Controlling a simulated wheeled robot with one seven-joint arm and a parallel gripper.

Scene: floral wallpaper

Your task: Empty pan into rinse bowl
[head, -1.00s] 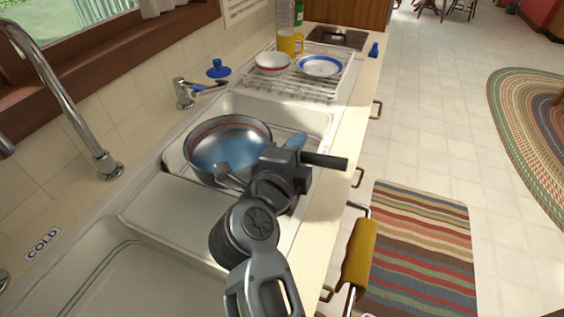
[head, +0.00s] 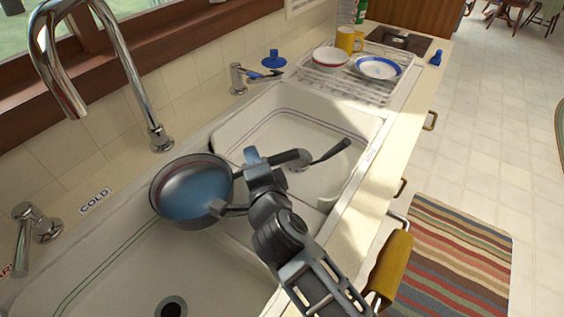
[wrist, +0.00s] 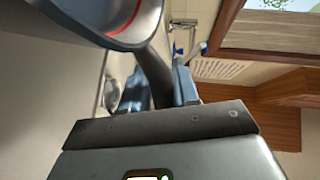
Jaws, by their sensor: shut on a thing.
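My gripper (head: 240,182) is shut on the handle of a dark metal pan (head: 165,205). The pan hangs above the sink, over the near end of the divider and the edge of the near basin (head: 100,275). Its inside looks bluish, and I cannot tell how much liquid it holds. It looks roughly upright. In the wrist view the pan (wrist: 115,12) fills the top, with its handle between my fingers (wrist: 165,80). The far basin (head: 255,130) shows a drain and a dark-handled utensil (head: 332,152). I cannot tell which basin is the rinse bowl.
A tall chrome faucet (head: 110,30) arches at the left, with a handle (head: 35,222) below it. A small faucet (head: 245,75) stands behind the far basin. A dish rack (head: 345,85) holds a bowl, a plate and a yellow mug (head: 348,40). A yellow towel (head: 390,265) hangs in front.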

